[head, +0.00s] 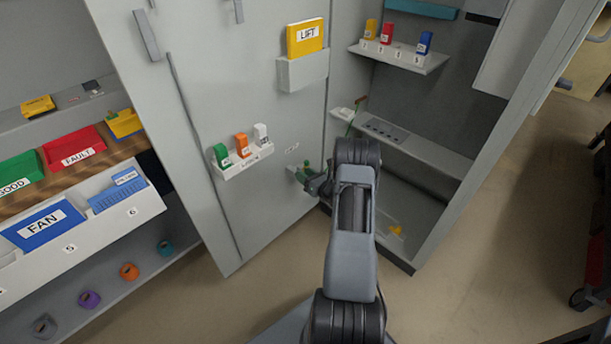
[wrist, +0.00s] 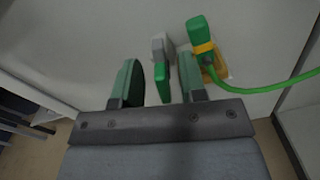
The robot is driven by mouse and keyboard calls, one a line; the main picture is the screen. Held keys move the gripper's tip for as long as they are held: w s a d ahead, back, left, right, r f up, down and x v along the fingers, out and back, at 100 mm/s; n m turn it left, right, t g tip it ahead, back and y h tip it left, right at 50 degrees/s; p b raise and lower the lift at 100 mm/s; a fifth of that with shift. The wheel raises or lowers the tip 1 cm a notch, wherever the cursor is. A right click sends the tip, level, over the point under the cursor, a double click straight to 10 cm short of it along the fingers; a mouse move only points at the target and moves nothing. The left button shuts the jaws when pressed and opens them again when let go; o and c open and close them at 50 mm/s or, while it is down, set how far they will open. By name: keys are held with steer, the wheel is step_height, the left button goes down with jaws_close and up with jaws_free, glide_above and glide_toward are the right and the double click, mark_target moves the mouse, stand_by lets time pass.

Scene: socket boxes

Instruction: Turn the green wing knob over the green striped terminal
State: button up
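My gripper (wrist: 160,90) is open, its two fingers apart. In the wrist view a green wing knob (wrist: 162,82) sits in the gap between them, below a grey block (wrist: 160,46) on the pale panel. A strip of space shows on each side of the knob, so the fingers do not seem to touch it. To the right a green plug (wrist: 200,32) with a yellow band and a green cable (wrist: 262,87) sits at a yellowish fitting. I cannot make out a green striped terminal. In the head view my gripper (head: 316,184) is at the door's lower right, largely hidden by my arm.
The grey door (head: 225,80) carries a holder (head: 245,161) with green, orange and white blocks, and a yellow LIFT binder (head: 305,38). Right of it is an open cabinet with shelves (head: 425,150). A rack with a FAN bin (head: 40,226) stands left. Floor at front is clear.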

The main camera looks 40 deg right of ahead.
steer(key=shift+s, duration=0.1)
steer(key=s+d+p, duration=0.2)
steer(key=s, duration=1.1)
steer(key=shift+s+d, duration=0.2)
steer(key=shift+o, duration=1.3)
steer(key=shift+d+f+b, duration=0.1)
steer(key=shift+f+b, duration=0.25)
steer(key=shift+f, duration=0.05)
steer(key=shift+o, duration=0.7)
steer(key=shift+s+f+n+b, duration=0.1)
steer(key=shift+f+n+b, duration=0.3)
steer(key=shift+b, duration=0.4)
steer(key=shift+o, duration=1.4)
steer(key=n, duration=0.4)
steer(key=shift+s+f+b, duration=0.15)
steer(key=shift+b, duration=0.25)
steer(key=w+a+n+b, duration=0.2)
steer(key=w+a+n, duration=0.1)
steer(key=w+n, duration=1)
steer(key=shift+w+b, duration=0.15)
steer(key=shift+b, duration=0.25)
